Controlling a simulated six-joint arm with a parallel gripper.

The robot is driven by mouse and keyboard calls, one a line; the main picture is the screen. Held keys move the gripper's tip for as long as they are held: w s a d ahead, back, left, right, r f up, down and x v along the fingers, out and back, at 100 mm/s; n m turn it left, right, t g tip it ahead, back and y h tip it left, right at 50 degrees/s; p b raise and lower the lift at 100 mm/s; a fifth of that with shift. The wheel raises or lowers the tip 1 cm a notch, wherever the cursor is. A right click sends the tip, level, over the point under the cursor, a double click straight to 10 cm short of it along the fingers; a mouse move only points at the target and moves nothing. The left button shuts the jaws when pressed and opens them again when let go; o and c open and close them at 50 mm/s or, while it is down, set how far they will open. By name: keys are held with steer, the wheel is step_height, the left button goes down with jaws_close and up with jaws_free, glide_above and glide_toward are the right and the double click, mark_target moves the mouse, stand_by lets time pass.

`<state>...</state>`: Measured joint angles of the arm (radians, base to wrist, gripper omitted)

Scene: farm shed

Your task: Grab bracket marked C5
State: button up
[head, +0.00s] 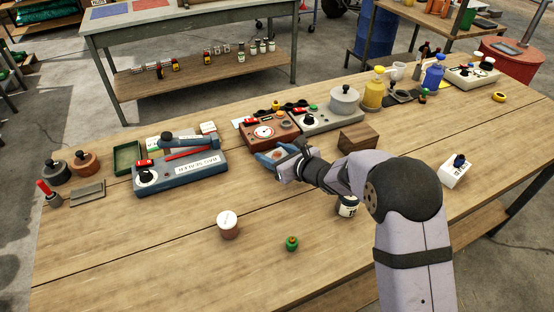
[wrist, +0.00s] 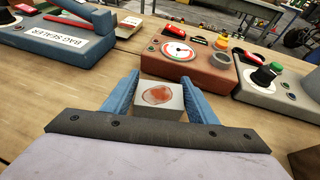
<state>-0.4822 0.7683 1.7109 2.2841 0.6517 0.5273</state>
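My gripper (head: 277,156) is low over the middle of the table, in front of the brown-red dial box. In the wrist view its two blue fingers (wrist: 162,92) stand on either side of a small pale block (wrist: 145,104) with a reddish-brown patch on top. The fingers are close to the block's sides; whether they press on it I cannot tell. The block's underside is hidden, so I cannot tell whether it rests on the table. I can read no C5 mark and pick out no bracket in either view.
The brown-red dial box (head: 268,131) and a grey device (head: 318,122) stand behind my gripper. A blue bag sealer (head: 180,176) is at left, a wooden block (head: 358,137) at right. A white-topped jar (head: 227,225) and a green item (head: 292,243) stand in front, with bare table around them.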

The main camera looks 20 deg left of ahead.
steer(key=c, duration=0.6)
steer(key=shift+c, duration=0.2)
steer(key=shift+r, duration=0.1)
step_height(320, 180, up, 10)
steer(key=shift+f, duration=0.1)
